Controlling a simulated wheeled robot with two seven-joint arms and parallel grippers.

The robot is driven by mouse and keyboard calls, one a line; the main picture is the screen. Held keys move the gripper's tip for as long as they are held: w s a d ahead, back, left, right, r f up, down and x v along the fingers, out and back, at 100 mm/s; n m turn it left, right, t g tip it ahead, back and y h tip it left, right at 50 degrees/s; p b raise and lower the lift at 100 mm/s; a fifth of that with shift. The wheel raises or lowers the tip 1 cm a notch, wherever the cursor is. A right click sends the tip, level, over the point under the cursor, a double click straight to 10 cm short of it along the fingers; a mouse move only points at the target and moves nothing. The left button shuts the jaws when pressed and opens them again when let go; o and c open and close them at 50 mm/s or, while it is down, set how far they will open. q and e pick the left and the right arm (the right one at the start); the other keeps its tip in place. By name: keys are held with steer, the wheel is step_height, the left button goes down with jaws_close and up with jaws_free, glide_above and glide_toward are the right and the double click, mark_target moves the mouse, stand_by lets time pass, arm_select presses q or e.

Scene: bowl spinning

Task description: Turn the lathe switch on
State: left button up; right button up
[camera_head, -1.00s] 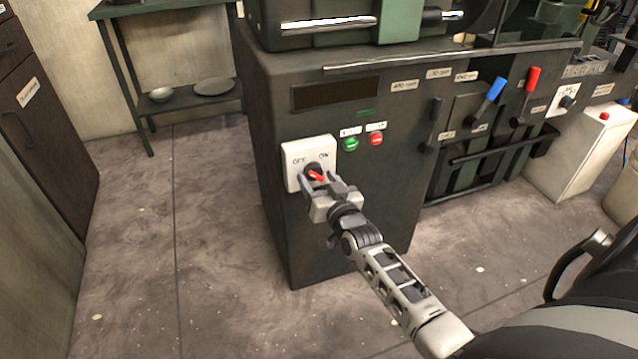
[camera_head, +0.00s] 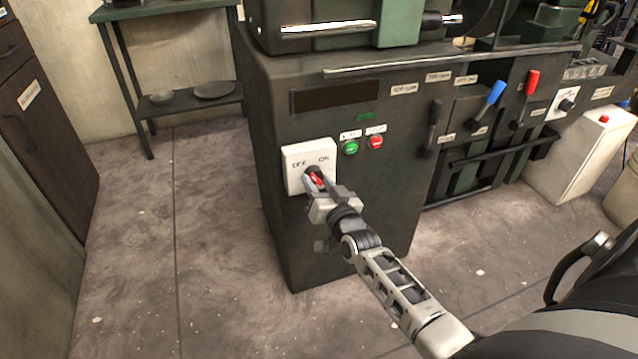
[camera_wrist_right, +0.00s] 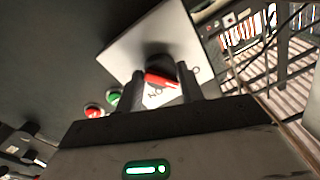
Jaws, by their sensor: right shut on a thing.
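The lathe switch is a dark knob with a red pointer (camera_head: 316,179) on a white plate (camera_head: 296,158) marked OFF and ON, on the front of the dark lathe cabinet (camera_head: 300,235). My right gripper (camera_head: 318,184) is at the knob, with its fingers shut around it. In the right wrist view the two dark fingertips (camera_wrist_right: 160,88) stand on either side of the red pointer (camera_wrist_right: 158,79), and the white plate (camera_wrist_right: 185,40) lies behind. The fingers partly hide the knob, so its exact setting is hard to read. My left gripper is not in view.
A green button (camera_head: 350,148) and a red button (camera_head: 375,142) sit right of the plate. Further right are a black lever (camera_head: 433,125), a blue-handled lever (camera_head: 495,92) and a red-handled lever (camera_head: 531,84). A green shelf table (camera_head: 190,98) stands at the back left. The floor left of the cabinet is clear.

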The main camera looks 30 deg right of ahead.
steer(key=m, duration=0.3)
steer(key=shift+a+m, duration=0.1)
steer(key=shift+m, duration=0.3)
steer(key=m, duration=0.3)
steer(key=shift+m+h, duration=0.4)
steer(key=shift+a+m+b, duration=0.1)
steer(key=shift+m+b, duration=0.2)
steer(key=shift+m, duration=0.6)
steer(key=m+b, duration=0.1)
steer(key=m, duration=0.5)
steer(key=shift+h, duration=0.3)
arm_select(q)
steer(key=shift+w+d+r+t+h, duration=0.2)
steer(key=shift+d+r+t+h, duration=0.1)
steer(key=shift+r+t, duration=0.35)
arm_select(e)
steer(key=shift+m, duration=0.8)
steer(key=shift+r, duration=0.1)
